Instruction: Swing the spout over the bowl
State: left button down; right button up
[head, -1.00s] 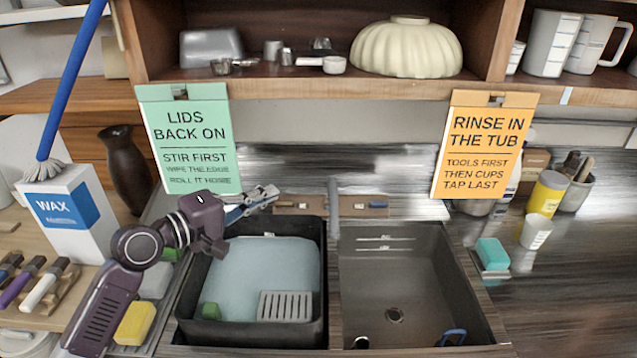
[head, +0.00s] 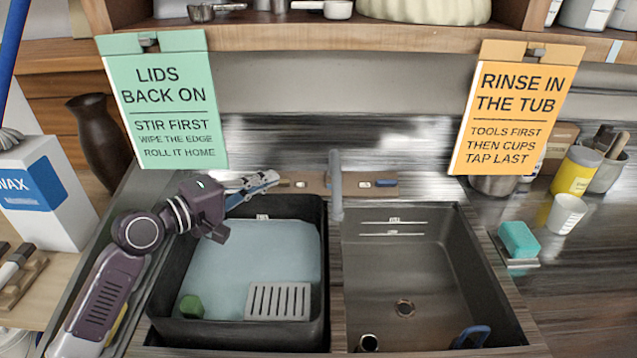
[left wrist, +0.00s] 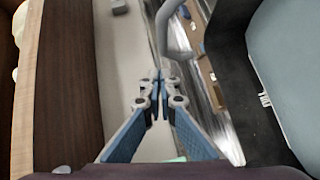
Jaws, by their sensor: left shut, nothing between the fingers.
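The grey spout (head: 336,185) stands at the back of the sink, near the divider between the two basins. Its curved end also shows in the left wrist view (left wrist: 178,42). The right basin, the bare sink bowl (head: 405,265), is empty around its drain. My left gripper (head: 273,178) is to the left of the spout, above the back edge of the left basin, and apart from it. Its blue fingers are shut with nothing between them, which the left wrist view (left wrist: 157,80) also shows. My right gripper is not in view.
A black tub (head: 172,295) with pale water, a green block (head: 190,306) and a grey slotted rack (head: 278,302) fills the left basin. A green sign (head: 165,105) and an orange sign (head: 515,110) hang from the shelf (head: 350,38) above.

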aim_at(335, 182)
pick_arm(q)
jog(key=s+d+f+p+x, duration=0.1)
jog(key=s+d+p+x, duration=0.1)
jog(key=x, duration=1)
jog(key=shift+w+d+f+p, duration=0.2)
jog(key=shift+w+d+p, duration=0.05)
jog(key=shift+p, duration=0.65)
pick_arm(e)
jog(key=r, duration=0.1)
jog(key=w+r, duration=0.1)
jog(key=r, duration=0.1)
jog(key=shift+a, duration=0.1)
